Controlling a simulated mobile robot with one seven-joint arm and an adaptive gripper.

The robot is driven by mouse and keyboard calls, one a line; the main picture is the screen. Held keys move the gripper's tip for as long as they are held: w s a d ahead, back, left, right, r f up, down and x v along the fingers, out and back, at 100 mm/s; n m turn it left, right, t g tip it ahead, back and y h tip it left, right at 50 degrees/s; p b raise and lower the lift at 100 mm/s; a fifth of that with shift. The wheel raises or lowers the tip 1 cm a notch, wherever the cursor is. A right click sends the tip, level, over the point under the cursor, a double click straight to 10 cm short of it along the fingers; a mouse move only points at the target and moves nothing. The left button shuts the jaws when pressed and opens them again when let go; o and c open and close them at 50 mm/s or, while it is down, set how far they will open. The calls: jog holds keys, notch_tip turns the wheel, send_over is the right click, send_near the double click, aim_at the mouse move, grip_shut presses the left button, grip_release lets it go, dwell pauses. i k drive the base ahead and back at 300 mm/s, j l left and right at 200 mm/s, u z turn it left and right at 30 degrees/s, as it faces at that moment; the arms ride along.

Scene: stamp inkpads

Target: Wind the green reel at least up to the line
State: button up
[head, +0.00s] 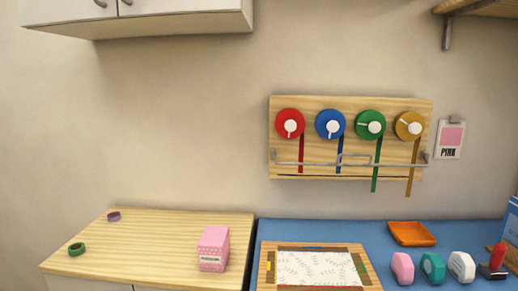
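The green reel (370,124) is on a wooden wall board (350,106), third from the left. It has a white hub with a pointer toward the left. Its green ribbon (374,183) hangs straight down, past the metal rail and the dark line (345,177) low on the board, and ends below the board's bottom edge. The red reel (290,122), blue reel (330,123) and yellow reel (408,124) sit beside it. The red and blue ribbons end higher; the yellow one hangs lowest. My gripper is not in view.
A metal rail (310,164) runs across the board's lower part. A pink card (451,138) hangs to its right.

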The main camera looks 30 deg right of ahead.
aim_at(370, 125)
jog(key=z, duration=1.4)
jog(key=i+j+u, duration=0.15)
jog(key=j+u, duration=0.2)
jog(key=i+j, duration=0.05)
jog(key=j, duration=0.05)
